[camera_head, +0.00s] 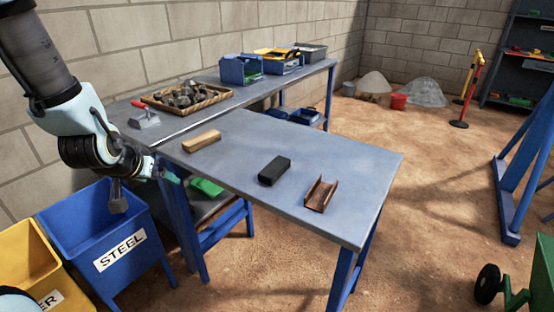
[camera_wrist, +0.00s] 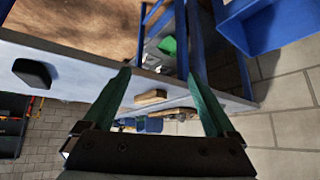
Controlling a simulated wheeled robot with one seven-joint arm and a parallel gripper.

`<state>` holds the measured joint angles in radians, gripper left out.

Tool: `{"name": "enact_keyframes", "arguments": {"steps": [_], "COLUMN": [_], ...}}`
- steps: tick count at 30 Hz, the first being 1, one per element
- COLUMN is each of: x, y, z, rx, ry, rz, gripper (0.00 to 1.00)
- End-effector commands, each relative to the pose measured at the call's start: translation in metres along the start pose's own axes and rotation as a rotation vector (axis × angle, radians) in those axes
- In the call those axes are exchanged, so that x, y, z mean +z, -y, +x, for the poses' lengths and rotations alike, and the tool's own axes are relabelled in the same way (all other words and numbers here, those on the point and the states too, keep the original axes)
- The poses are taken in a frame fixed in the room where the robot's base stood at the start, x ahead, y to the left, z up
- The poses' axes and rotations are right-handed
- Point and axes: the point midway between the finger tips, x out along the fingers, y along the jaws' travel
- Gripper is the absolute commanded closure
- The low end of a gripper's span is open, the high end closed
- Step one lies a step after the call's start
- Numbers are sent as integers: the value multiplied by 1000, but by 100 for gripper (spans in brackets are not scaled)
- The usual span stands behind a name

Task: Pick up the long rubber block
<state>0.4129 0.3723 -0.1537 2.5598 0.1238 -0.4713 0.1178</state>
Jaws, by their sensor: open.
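The black rubber block (camera_head: 274,170) lies flat on the grey-topped table (camera_head: 240,205), between a wooden block (camera_head: 202,141) and a rusty steel channel (camera_head: 321,194). In the wrist view the black block (camera_wrist: 33,73) is far to the left, outside my fingers. My gripper (camera_head: 172,177) is at the table's left edge, well apart from the black block. In the wrist view my gripper (camera_wrist: 155,74) has its two green fingers spread wide with nothing held. The wooden block (camera_wrist: 150,97) shows in the gap between them, farther off.
A blue bin marked STEEL (camera_head: 90,225) and a yellow bin (camera_head: 25,265) stand below my arm. A back table holds a tray of rocks (camera_head: 187,97), a red-handled trowel (camera_head: 144,116) and blue crates (camera_head: 240,70). Bare tabletop surrounds the black block.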

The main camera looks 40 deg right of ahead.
Motion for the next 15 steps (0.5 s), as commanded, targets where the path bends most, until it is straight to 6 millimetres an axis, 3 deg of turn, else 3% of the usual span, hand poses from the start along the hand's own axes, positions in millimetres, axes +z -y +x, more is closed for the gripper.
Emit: {"name": "enact_keyframes", "arguments": {"steps": [1,3,7,10,15], "x": [-6,-16,-25,-27,-29], "y": [-36,-81,-156,-195,-225], "z": [14,25,30,26,20], "rx": [65,146,283,358,417], "ry": [-58,-156,-318,-407,-484], "rz": [65,134,216,242,254], "gripper": [9,9,9,9,9]}}
